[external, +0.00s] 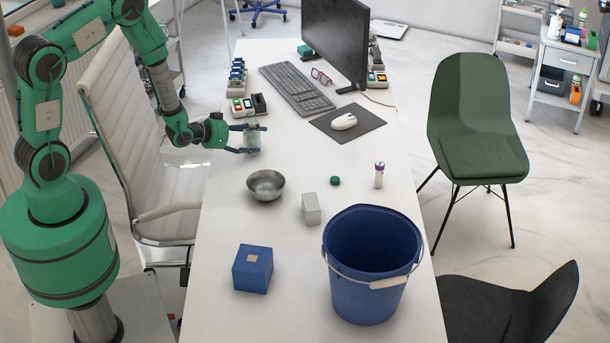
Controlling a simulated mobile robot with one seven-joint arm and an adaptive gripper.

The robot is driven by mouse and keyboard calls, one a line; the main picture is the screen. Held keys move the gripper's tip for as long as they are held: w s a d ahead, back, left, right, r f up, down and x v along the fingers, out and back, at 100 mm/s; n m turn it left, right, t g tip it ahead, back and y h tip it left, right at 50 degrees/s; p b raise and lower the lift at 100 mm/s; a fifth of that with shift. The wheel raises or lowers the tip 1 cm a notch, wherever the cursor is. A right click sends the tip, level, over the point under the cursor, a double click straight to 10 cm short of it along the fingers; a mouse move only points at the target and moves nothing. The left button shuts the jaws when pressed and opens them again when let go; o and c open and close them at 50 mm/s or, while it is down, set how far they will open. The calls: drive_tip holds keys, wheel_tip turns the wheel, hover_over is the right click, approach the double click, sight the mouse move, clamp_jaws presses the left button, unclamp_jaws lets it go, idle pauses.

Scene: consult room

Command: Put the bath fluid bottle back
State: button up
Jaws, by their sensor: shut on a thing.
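My gripper (252,140) is above the desk near its left edge. It is shut on a small pale, translucent bottle (253,145), which looks roughly upright between the fingers. The fingers hide part of it and no label can be read. I cannot tell whether its base touches the desk. A small green cap (335,181) lies on the desk to the right, apart from the bottle.
A metal bowl (266,185), grey block (311,208), blue box (253,269) and large blue bucket (366,293) stand nearer the front. A keyboard (297,89), mouse mat (366,133) and monitor (335,40) lie behind.

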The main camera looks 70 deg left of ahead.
drive_tip(key=shift+f, duration=0.1)
drive_tip(key=o, duration=1.3)
drive_tip(key=shift+s+r, duration=0.4)
drive_tip(key=shift+s, duration=0.05)
drive_tip(key=p+v, duration=0.2)
drive_tip(key=v, duration=0.9)
drive_tip(key=shift+f, duration=0.1)
